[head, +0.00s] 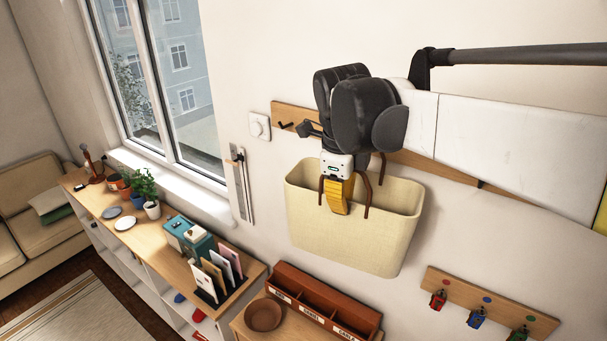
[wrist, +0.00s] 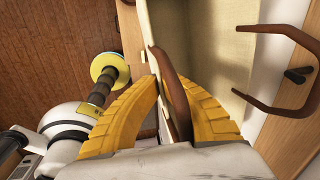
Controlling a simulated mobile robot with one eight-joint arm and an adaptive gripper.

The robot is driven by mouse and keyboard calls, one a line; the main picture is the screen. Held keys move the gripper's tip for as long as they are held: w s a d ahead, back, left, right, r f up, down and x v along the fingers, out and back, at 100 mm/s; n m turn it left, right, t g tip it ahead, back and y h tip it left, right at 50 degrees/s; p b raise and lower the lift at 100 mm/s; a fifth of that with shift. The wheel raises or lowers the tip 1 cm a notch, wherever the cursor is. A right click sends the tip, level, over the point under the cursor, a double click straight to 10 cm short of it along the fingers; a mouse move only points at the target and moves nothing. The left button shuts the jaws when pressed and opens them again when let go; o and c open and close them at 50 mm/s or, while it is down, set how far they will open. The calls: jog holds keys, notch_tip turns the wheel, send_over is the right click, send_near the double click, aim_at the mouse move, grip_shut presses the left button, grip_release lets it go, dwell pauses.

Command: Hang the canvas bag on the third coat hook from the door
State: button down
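The canvas bag (head: 350,232) is cream, open-topped and upright, with brown loop handles, against the wall side below the wooden coat rail (head: 283,112). My gripper (head: 338,205) is over its near rim, yellow fingers closed around the near handle. The wrist view shows that handle (wrist: 172,85) between the fingertips (wrist: 160,88). The far handle (wrist: 285,108) stands free of the fingers. A dark coat hook (wrist: 298,75) shows within its loop in the wrist view; I cannot tell whether they touch. One hook (head: 285,125) shows at the rail's left end; my arm hides others.
A small key rail (head: 480,300) with several coloured tags is at lower right. A brown letter box (head: 325,305) and a bowl (head: 263,315) stand below the bag. A white switch (head: 259,126) is left of the coat rail. The door is not identifiable.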

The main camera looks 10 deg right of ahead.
jog(key=shift+w+d+f+b, duration=1)
jog(key=shift+w+d+f, duration=0.3)
jog(key=shift+w+d, duration=0.15)
